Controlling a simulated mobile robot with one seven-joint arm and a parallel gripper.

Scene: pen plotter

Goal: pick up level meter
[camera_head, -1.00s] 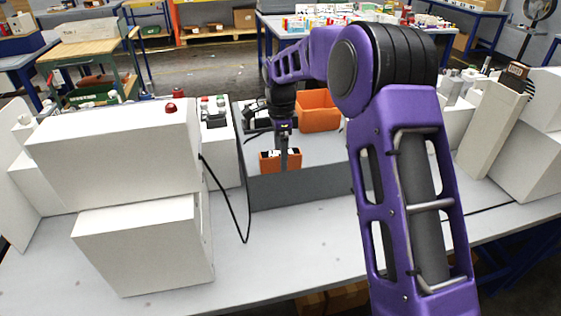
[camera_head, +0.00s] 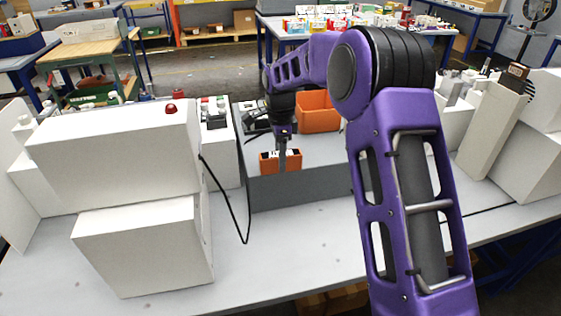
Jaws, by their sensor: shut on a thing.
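The level meter (camera_head: 268,163) seems to be the small orange device with dark and white parts on top, standing behind the grey panel. My gripper (camera_head: 283,160) points down at it from above, with its fingers at the device's middle. It is shut on the device. The fingertips and the device's lower part are too small or hidden to see clearly. I cannot tell whether the device is off the surface.
An orange bin (camera_head: 318,112) stands just behind and right of the device. The grey panel (camera_head: 310,184) runs in front. White machine boxes (camera_head: 120,160) fill the left, with a black cable (camera_head: 236,215) hanging beside them. White blocks (camera_head: 490,125) stand at right.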

